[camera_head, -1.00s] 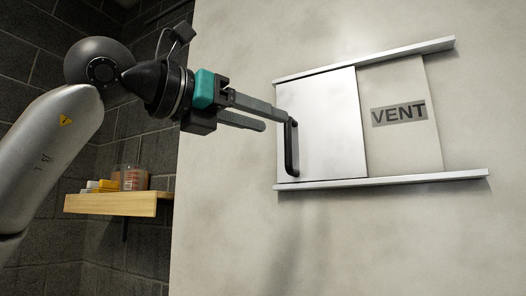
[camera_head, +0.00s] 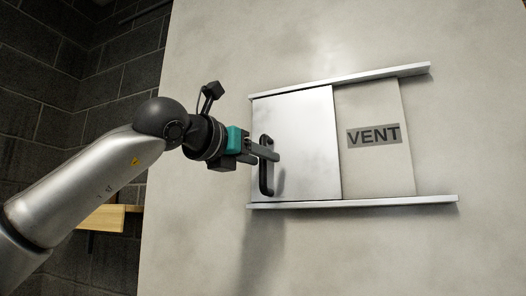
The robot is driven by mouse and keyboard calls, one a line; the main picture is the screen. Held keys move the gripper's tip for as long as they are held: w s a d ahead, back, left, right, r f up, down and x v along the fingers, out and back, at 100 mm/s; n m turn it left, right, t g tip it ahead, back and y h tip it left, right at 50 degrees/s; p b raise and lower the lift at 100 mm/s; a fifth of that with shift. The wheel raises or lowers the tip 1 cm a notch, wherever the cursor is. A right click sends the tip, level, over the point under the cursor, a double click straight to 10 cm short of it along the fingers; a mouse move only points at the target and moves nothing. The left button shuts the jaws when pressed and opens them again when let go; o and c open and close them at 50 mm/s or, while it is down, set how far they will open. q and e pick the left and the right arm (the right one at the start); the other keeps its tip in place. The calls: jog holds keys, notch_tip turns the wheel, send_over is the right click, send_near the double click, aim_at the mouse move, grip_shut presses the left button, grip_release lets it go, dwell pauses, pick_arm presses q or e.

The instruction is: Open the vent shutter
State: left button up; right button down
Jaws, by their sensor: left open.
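The vent shutter (camera_head: 305,140) is a white sliding panel between an upper rail (camera_head: 345,80) and a lower rail (camera_head: 350,202). It sits at the left end of the rails. A vertical black handle (camera_head: 266,180) is fixed near its left edge. To its right is a pale panel with a grey VENT label (camera_head: 374,134). My left gripper (camera_head: 268,154) is open, with its fingers at the upper part of the handle. I cannot tell whether they touch it or lie around it. My right gripper is not in view.
The rails are mounted on a large pale wall (camera_head: 440,250). A wooden shelf (camera_head: 105,218) on the dark block wall (camera_head: 95,265) is at the lower left, partly hidden by my left arm. The wall below the lower rail is clear.

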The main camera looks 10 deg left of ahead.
pick_arm(q)
jog(key=shift+x, duration=0.8)
jog(key=shift+c, duration=0.3)
grip_shut()
dwell(0.6)
